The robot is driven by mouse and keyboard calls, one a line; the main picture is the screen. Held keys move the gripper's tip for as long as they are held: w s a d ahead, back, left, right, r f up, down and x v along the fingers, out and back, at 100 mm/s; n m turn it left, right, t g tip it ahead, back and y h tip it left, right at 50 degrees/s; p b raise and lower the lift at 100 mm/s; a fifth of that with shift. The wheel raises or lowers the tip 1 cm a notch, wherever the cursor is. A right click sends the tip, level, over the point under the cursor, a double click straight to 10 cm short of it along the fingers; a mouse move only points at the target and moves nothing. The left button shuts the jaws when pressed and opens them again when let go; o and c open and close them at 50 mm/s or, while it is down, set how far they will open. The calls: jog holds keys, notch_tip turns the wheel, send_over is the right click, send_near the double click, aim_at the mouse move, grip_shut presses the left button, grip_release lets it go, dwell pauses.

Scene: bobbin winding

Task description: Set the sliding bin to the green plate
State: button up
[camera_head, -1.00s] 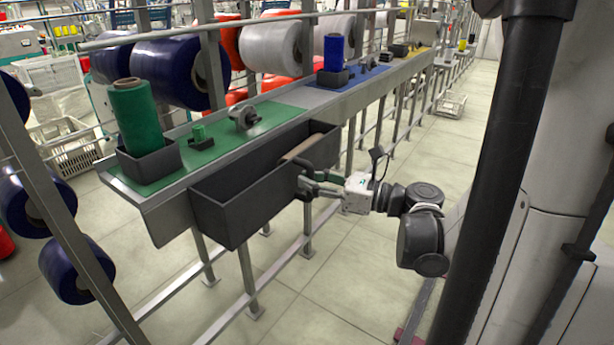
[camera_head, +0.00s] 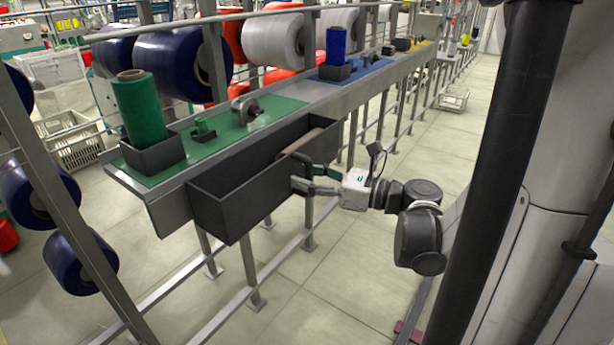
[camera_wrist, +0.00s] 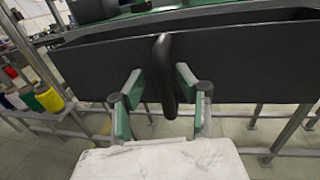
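The sliding bin (camera_head: 225,208) is a long, dark grey open box. It hangs along the front of the rail, beside the green plate (camera_head: 225,135), and its right end extends a little past the plate. My gripper (camera_head: 299,174) is at the bin's front face, toward the right. In the wrist view, the bin (camera_wrist: 250,62) fills the upper part and a dark upright handle (camera_wrist: 164,68) stands out from it. My gripper (camera_wrist: 158,80) is open, with one green-padded finger on each side of the handle. A gap shows on the left; contact on the right is unclear.
A green spool (camera_head: 139,105) stands in a dark holder on the plate, near small fittings. A brown tube (camera_head: 300,141) lies at the bin's right end. The blue plate (camera_head: 350,78) and yellow plate (camera_head: 420,48) lie farther along the rail. Floor below is clear.

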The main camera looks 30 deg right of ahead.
jog(key=shift+d, duration=0.1)
jog(key=shift+s+d, duration=0.2)
jog(key=shift+s, duration=0.05)
jog(key=v, duration=1.1)
jog(key=shift+s, duration=0.1)
